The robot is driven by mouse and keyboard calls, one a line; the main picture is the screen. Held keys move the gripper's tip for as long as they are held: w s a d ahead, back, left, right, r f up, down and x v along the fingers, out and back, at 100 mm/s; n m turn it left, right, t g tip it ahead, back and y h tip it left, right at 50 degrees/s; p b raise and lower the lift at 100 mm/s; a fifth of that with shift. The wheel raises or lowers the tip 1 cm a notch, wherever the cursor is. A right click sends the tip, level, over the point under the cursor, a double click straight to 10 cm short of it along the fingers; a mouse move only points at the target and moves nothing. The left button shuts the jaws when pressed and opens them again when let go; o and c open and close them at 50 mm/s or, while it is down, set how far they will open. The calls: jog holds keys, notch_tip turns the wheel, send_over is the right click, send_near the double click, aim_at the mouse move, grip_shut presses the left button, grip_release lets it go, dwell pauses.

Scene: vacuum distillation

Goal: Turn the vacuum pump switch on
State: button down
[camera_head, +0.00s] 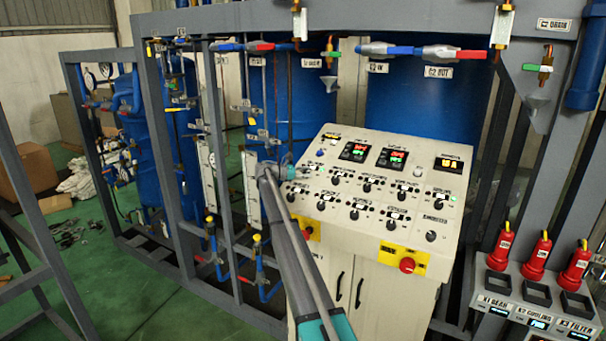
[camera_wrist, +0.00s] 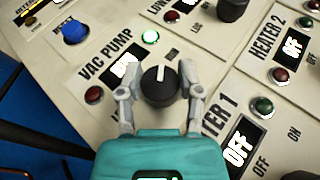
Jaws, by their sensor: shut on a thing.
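The vacuum pump switch is a round black knob (camera_wrist: 160,87) beside the "VAC PUMP" label in the wrist view. Its white pointer mark faces the top of the picture. A green lamp (camera_wrist: 151,37) above it is lit. The status plate (camera_wrist: 124,69) left of the knob is partly covered by a finger, so its word cannot be read. My gripper (camera_wrist: 161,78) has one finger on each side of the knob and is shut on it. In the head view my gripper (camera_head: 287,172) is at the left edge of the control panel (camera_head: 340,221), where it hides the knob.
The Heater 1 plate (camera_wrist: 239,146) and Heater 2 plate (camera_wrist: 295,45) read OFF. A blue reset button (camera_wrist: 74,32) is left of the pump label. A red emergency button (camera_head: 407,265) is on the cabinet front. Grey frame posts stand close left of the panel.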

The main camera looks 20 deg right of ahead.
jog(key=shift+c, duration=1.2)
grip_release()
jog(key=shift+s+d+f, duration=0.1)
jog(key=shift+d, duration=0.1)
jog(key=shift+a, duration=0.1)
